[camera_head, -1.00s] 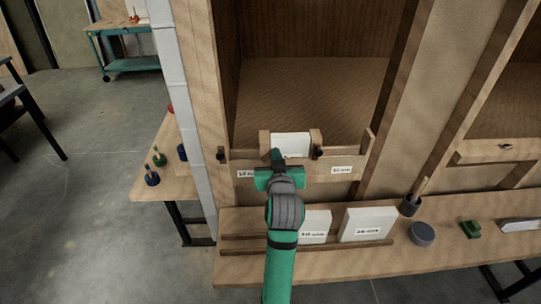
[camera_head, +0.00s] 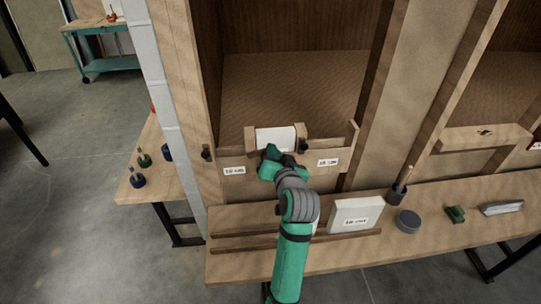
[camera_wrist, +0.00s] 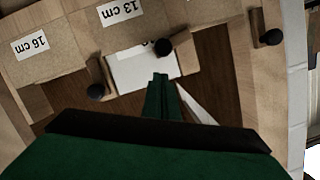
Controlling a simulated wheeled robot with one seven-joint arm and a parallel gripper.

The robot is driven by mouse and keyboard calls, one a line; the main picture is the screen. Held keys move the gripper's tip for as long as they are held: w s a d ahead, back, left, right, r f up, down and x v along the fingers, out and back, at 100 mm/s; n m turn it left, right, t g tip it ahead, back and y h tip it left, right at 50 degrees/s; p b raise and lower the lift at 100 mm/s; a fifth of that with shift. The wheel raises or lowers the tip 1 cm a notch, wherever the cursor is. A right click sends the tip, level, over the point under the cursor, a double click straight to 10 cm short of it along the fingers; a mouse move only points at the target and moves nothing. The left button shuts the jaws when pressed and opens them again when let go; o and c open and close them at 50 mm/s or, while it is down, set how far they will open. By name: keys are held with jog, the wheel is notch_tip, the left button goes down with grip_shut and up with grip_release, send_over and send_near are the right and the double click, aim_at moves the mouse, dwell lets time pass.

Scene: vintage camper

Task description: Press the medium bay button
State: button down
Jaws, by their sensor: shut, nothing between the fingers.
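Black round knobs, which look like the bay buttons, sit along the wooden front of the cabinet. In the head view one is at the left (camera_head: 206,153) and one right of the white panel (camera_head: 275,138). The wrist view shows a left knob (camera_wrist: 96,92), a middle knob (camera_wrist: 163,46) and a right knob (camera_wrist: 271,37). A label reading 13 cm (camera_wrist: 120,10) and one reading 16 cm (camera_wrist: 30,42) are on the front. Which button is medium is not marked. My gripper (camera_head: 270,153) is shut and empty, its tips (camera_wrist: 160,77) over the white panel, close to the middle knob; contact is unclear.
A wooden bench (camera_head: 240,268) runs below, with a labelled white box (camera_head: 356,214), a dark round tin (camera_head: 407,221) and a pen cup (camera_head: 398,194). My arm covers part of the bench. Small bottles (camera_head: 137,177) stand on a side table at left.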

jog(key=r+v, duration=0.1)
jog(key=v, duration=0.9)
jog(key=shift+d+r, duration=0.25)
jog(key=shift+d, duration=0.15)
